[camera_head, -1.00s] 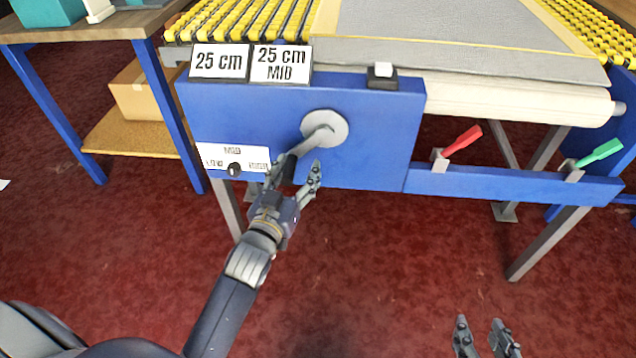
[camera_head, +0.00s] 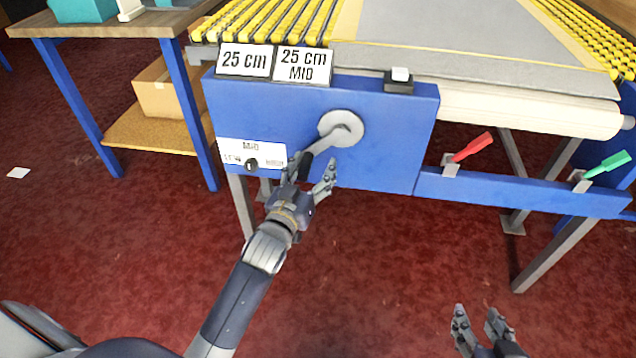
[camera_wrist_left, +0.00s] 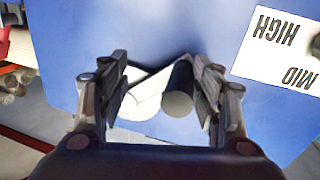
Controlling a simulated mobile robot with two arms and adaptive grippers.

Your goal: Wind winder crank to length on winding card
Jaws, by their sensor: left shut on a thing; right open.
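The winder crank is a round grey hub (camera_head: 341,127) with an arm and a dark handle, on the front of the blue winder panel (camera_head: 390,150). The handle points down-left from the hub. My left gripper (camera_head: 312,178) is shut on the crank handle; in the left wrist view the handle's round end (camera_wrist_left: 180,103) shows between the fingers. The winding card reads "25 cm" (camera_head: 244,61), with a second card "25 cm MID" (camera_head: 303,65) beside it, both on the panel's top edge. My right gripper (camera_head: 480,318) is open and empty at the bottom right.
A dial (camera_head: 251,164) on a LOW/MID/HIGH plate sits left of the crank. A small black-and-white button box (camera_head: 399,80) is on top. Red (camera_head: 473,147) and green (camera_head: 607,166) levers stand on the right rail. A grey rug (camera_head: 450,45) lies behind. A side table (camera_head: 120,22) stands left.

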